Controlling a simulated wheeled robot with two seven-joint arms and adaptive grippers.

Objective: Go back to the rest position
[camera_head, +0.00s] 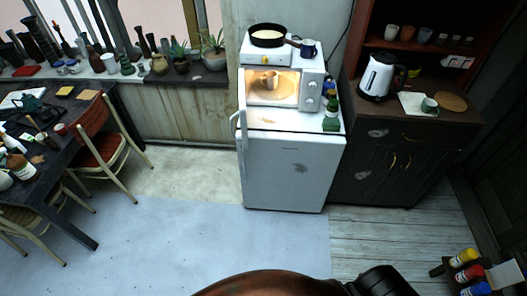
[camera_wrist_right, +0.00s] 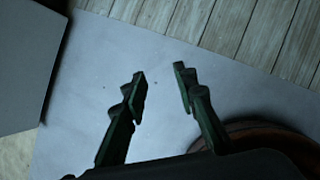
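In the right wrist view my right gripper (camera_wrist_right: 158,85) is open, with its two dark green fingers apart and nothing between them. It hangs over the grey-blue floor mat. In the head view neither gripper shows. Only a brown rounded shape and a black part, which seem to be mine, show at the bottom edge. My left gripper is not in any view.
A dark cabinet (camera_head: 395,165) stands right, a cluttered table (camera_head: 75,218) with chairs left. A paint stand is at lower right. The floor mat (camera_head: 200,245) is clear.

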